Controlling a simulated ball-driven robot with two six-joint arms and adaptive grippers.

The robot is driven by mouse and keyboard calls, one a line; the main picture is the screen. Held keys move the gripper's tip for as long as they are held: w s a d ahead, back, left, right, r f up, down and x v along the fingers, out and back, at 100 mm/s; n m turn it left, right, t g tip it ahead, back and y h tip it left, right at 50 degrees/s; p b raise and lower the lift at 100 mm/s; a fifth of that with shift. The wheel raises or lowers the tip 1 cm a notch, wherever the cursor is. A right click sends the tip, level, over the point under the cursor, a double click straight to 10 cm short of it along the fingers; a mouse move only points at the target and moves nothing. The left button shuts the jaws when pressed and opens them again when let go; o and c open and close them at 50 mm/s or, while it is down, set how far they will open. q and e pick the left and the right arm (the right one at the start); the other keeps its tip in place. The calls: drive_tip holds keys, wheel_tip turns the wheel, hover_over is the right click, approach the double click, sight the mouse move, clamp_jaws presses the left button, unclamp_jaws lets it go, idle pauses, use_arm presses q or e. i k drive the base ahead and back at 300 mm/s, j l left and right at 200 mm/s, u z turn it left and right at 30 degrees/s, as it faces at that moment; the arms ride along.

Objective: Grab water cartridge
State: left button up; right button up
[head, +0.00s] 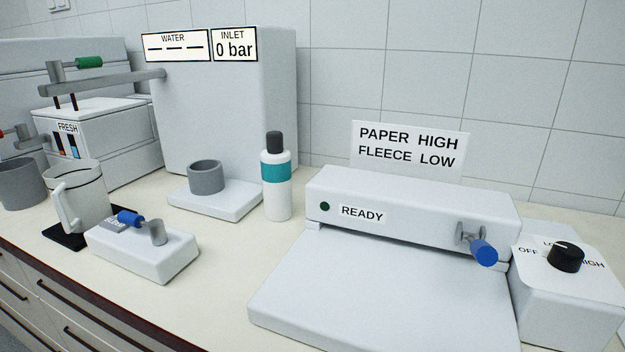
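No thing in the head view is labelled as a water cartridge, and I cannot tell for sure which one it is. A white bottle with a teal band and a dark cap (277,190) stands upright on the counter. Left of it, a grey ring-shaped holder (206,176) sits on a white base in front of a tall white unit (230,110). The unit's panels read "WATER" with dashes and "INLET 0 bar". A white box marked "FRESH" (110,125) stands at the left, with dark, blue and orange marks under the label. Neither of my grippers is in view.
A white jug (83,198), a grey cup (20,183) and a blue-handled block (145,252) stand at left. A grey bar with a green grip (90,62) spans above. A "READY" sealer (420,215) and black-knobbed box (570,300) fill the right. Counter is clear before the bottle.

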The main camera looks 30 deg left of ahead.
sight(275, 160)
drive_tip(key=k+j+u, duration=0.2)
drive_tip(key=j+u, duration=0.2)
drive_tip(key=k+j+u, duration=0.15)
drive_tip(key=j+u, duration=0.2)
drive_tip(key=j, duration=0.15)
drive_tip(key=j+u, duration=0.75)
drive_tip(key=j, duration=0.25)
drive_tip(key=k, duration=0.05)
